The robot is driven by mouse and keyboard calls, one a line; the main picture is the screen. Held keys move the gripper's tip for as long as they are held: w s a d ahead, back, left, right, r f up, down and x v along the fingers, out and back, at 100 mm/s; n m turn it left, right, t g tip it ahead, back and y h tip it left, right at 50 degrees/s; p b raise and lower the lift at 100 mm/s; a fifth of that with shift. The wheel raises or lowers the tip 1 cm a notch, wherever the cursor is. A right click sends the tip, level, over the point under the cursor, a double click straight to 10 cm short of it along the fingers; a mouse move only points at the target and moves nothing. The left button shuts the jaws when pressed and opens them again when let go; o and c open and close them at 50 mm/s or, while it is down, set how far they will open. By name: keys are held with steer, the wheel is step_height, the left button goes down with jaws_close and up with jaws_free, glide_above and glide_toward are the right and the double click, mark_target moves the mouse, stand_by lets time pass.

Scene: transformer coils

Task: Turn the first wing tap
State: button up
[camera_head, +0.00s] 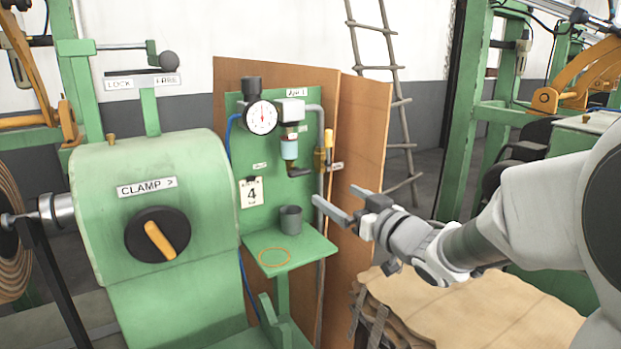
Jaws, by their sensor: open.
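A green air panel (240,150) stands at the centre. It carries a round gauge (262,118) and a filter with a pale blue bowl (290,149). A small black wing-like tap (299,171) sits below the bowl. A yellow upright handle (328,139) stands on the grey pipe to its right. I cannot tell for sure which of these is the first wing tap. My gripper (336,194) is open and empty, its fingers pointing left towards the panel. It is below and to the right of the black tap, apart from it.
A grey cup (291,219) stands on a small green shelf (304,256) with an orange ring mark. A green clamp machine (190,220) with a yellow-handled knob (160,240) is at left. A brown board (355,160) stands behind the panel. A ladder (398,103) leans behind.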

mark_target(302, 174)
steer(key=b+x, duration=0.1)
steer(key=x, duration=1.3)
steer(key=shift+w+a, duration=0.2)
steer(key=shift+w, duration=0.1)
steer(key=shift+b, duration=0.3)
steer(key=c, duration=1.3)
